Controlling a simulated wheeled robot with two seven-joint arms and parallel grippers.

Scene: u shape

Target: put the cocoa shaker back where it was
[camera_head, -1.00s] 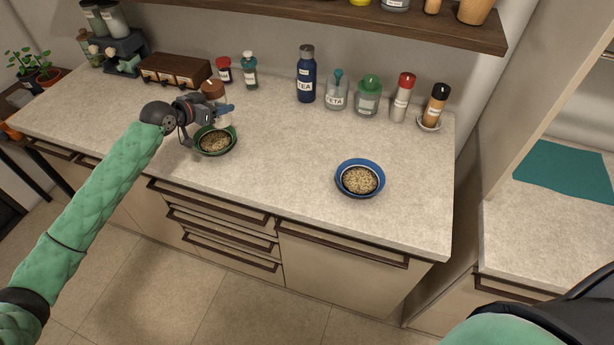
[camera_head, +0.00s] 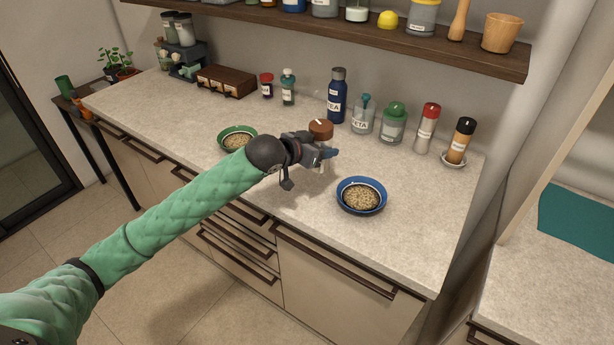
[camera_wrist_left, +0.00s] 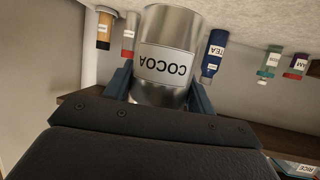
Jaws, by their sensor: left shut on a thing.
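The cocoa shaker shows its brown lid (camera_head: 320,128) in the head view; its lower body is partly hidden by my gripper. In the left wrist view its metal body with the COCOA label (camera_wrist_left: 166,68) is upside down in the picture, between the two fingers. My left gripper (camera_head: 328,153) is shut on the shaker over the counter, between the green bowl (camera_head: 222,132) and the blue bowl (camera_head: 340,185). Both bowls hold a grainy brown filling. Whether the shaker touches the counter I cannot tell. My right gripper is out of view.
Along the back stand the TEA bottle (camera_head: 337,96), a jar with a teal top (camera_head: 362,118), a green-lidded jar (camera_head: 393,125), a red-capped shaker (camera_head: 428,128) and a black-capped shaker (camera_head: 459,143) on a white saucer (camera_head: 454,165). A wooden shelf (camera_head: 450,55) hangs above.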

